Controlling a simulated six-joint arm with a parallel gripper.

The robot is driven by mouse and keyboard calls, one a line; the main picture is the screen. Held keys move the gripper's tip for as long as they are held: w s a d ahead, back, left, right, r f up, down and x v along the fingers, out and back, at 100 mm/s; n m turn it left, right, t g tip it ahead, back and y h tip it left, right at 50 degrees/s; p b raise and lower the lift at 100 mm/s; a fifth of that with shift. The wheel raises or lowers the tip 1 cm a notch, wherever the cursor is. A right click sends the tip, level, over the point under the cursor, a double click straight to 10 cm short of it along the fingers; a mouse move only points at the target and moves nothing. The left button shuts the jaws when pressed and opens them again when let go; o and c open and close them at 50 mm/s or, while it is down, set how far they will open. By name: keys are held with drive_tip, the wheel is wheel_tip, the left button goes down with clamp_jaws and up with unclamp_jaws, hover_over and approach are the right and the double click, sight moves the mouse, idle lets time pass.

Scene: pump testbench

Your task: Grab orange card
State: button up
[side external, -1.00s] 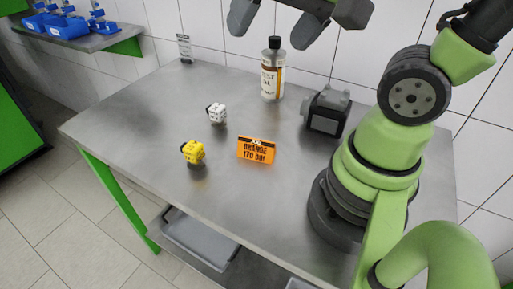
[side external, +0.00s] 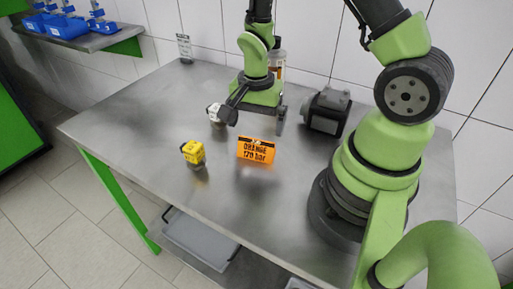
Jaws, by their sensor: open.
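The orange card (side external: 257,151) stands upright near the middle of the metal table and carries dark text reading "ORANGE 170 bar". My gripper (side external: 255,124) is open, its two dark fingers spread wide, one to the left and one to the right. It hangs just above and behind the card's top edge in the picture. I cannot tell whether the fingers touch the card. Nothing is seen between the fingers except the card's upper part below them.
A white one (side external: 215,112) is partly hidden by my left finger. A bottle (side external: 278,57) stands behind my gripper, and a dark grey device (side external: 327,111) stands to the right. The table's front left (side external: 130,140) is clear.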

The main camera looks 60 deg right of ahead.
sight(256, 146)
drive_tip(key=shift+s+a+f, duration=0.1)
drive_tip(key=shift+f, duration=1.6)
drive_tip(key=shift+s+a+f, duration=0.1)
drive_tip(key=shift+f, duration=1.6)
drive_tip(key=c, duration=0.6)
